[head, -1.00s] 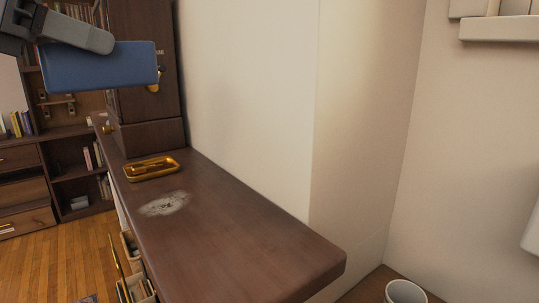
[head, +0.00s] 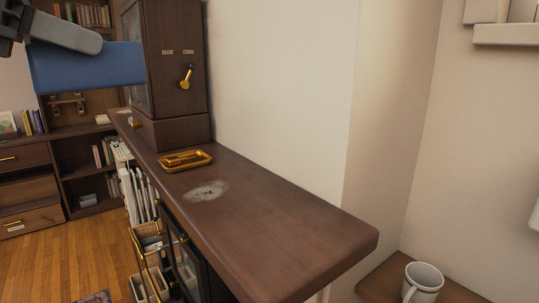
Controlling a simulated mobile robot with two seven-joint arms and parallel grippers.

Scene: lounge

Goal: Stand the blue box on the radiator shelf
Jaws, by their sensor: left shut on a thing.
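The blue box (head: 85,67) is at the upper left of the head view, held in the air on its side, its long edge roughly level. The dark brown wooden shelf top (head: 270,218) runs from the middle left to the lower right, below and to the right of the box. I cannot tell for sure that it is the radiator shelf. My right gripper is not in view.
The near half is bare. A white mug (head: 422,283) stands lower right.

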